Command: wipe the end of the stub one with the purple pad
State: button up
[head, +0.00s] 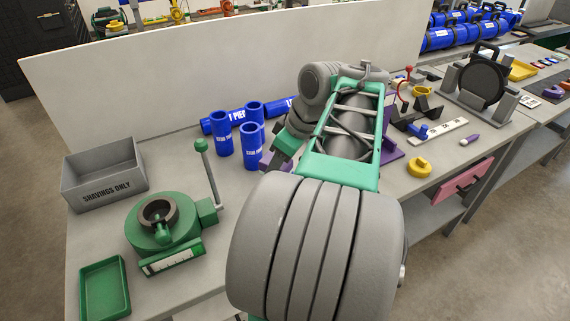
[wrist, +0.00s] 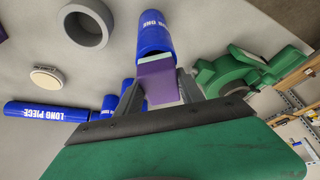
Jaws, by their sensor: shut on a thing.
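My gripper (wrist: 160,95) is shut on the purple pad (wrist: 157,80), which sits between its fingers. In the wrist view, the pad overlaps the near end of a blue stub (wrist: 153,35); I cannot tell whether they touch. The stub's small label is hard to read. In the head view, my gripper (head: 276,158) is just right of two upright blue stubs, one on the left (head: 222,146) and one on the right (head: 251,147). A bit of the purple pad (head: 267,160) shows there beside the right stub. My arm hides part of the bench.
The green machine (head: 165,226) with an upright lever, the grey shavings box (head: 104,174) and a green tray (head: 105,289) stand left. A panel (head: 200,75) backs the bench.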

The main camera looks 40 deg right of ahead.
jog(key=shift+s+d+f, duration=0.1)
jog(key=shift+s+d, duration=0.1)
jog(key=shift+s, duration=0.5)
jog(key=shift+s+d, duration=0.2)
jog(key=shift+s, duration=0.45)
jog(key=shift+w+a, duration=0.2)
jog(key=shift+w, duration=0.55)
notch_tip(320, 180, up, 7)
jog(key=p, duration=0.7)
jog(key=shift+d, duration=0.1)
jog(key=s+d+p, duration=0.2)
jog(key=d, duration=0.5)
jog(key=shift+s+d, duration=0.15)
jog(key=shift+d, duration=0.1)
